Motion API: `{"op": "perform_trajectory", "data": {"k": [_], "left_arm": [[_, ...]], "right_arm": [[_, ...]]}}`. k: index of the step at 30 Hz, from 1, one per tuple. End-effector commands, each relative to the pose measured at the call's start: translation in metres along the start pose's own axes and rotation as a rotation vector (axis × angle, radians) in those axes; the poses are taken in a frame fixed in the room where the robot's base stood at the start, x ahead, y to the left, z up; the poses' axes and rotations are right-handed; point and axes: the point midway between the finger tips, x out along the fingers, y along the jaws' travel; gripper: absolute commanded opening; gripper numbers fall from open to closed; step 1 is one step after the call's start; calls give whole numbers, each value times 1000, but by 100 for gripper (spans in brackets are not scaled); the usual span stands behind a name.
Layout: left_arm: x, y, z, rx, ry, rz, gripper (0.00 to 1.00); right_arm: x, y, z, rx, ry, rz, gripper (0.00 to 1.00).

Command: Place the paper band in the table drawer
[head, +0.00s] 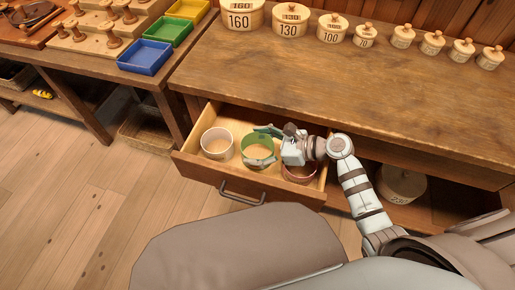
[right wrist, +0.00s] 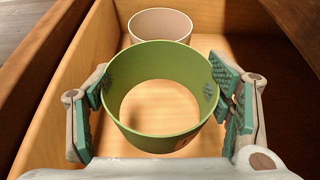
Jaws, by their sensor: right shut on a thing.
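The green paper band (head: 256,141), an open ring, is inside the pulled-out table drawer (head: 215,175). My right gripper (head: 263,147) reaches in from the right and is shut on this band. In the right wrist view the band (right wrist: 160,62) sits upright between the two green-padded fingers, one on each side. I cannot tell whether its lower edge touches the drawer floor. My left gripper is not in view.
A pale band (head: 217,143) stands to the left in the drawer, and a reddish band (head: 299,174) to the right, partly under my gripper. Lidded round boxes (head: 239,20) line the tabletop's back. Blue (head: 145,56), green and yellow trays stand on the left table.

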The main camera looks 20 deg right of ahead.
Motion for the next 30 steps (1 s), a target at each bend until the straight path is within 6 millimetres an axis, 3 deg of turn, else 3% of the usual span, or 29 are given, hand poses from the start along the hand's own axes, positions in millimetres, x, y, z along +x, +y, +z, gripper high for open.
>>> {"op": "perform_trajectory", "data": {"k": [19,20,23,30], "left_arm": [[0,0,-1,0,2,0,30],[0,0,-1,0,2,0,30],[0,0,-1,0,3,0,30],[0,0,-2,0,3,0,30]], "right_arm": [[3,0,-8,0,-1,-1,62],[3,0,-8,0,-1,-1,76],[3,0,-8,0,-1,-1,92],[3,0,-8,0,-1,-1,93]]}}
